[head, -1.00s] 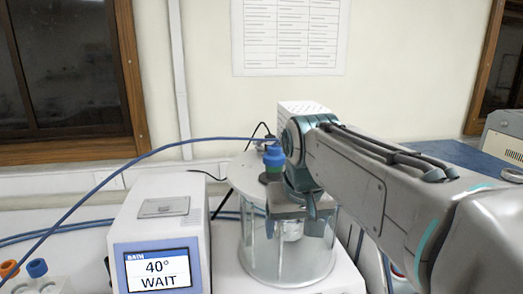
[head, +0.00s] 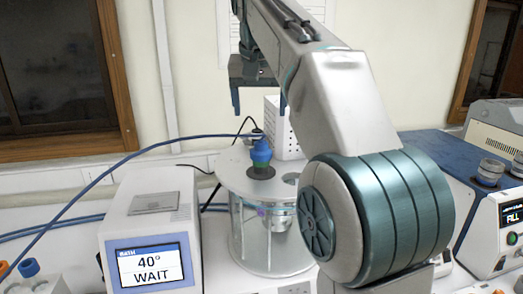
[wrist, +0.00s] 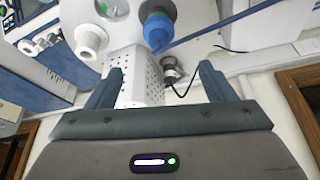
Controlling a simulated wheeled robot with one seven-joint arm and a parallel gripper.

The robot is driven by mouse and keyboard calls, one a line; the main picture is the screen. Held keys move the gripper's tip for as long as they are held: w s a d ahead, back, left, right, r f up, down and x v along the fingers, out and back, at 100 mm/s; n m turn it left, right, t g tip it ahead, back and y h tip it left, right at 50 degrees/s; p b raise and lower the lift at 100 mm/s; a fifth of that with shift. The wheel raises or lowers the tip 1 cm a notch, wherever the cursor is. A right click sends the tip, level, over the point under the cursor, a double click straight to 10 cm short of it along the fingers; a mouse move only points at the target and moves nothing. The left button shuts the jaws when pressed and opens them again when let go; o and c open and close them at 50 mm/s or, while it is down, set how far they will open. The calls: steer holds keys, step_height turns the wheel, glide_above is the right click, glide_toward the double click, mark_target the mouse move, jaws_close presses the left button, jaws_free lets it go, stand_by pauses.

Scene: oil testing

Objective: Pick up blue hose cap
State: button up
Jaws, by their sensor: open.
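A blue cap (head: 261,152) with a green part under it stands upright on the round lid of the glass bath (head: 230,172). The cap also shows at the top of the wrist view (wrist: 157,32). A blue hose (head: 175,147) reaches the cap area; I cannot tell if it joins the cap. My gripper (head: 260,107) points down, open and empty, above the cap and apart from it. In the wrist view its two fingers (wrist: 158,75) stand wide apart. Part of the lid's right side is hidden by my arm.
A bath controller (head: 152,235) reading "40° WAIT" stands left of the glass bath. A white perforated box (head: 276,125) stands behind it. Another small blue cap (head: 29,267) and an orange one are at lower left. A blue machine (head: 500,225) stands at right.

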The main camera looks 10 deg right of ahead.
mark_target(261, 142)
steer(key=x, duration=0.6)
steer(key=shift+w+f, duration=0.15)
steer(key=shift+f, duration=0.1)
steer(key=shift+x, duration=2.7)
steer(key=c, duration=1.1)
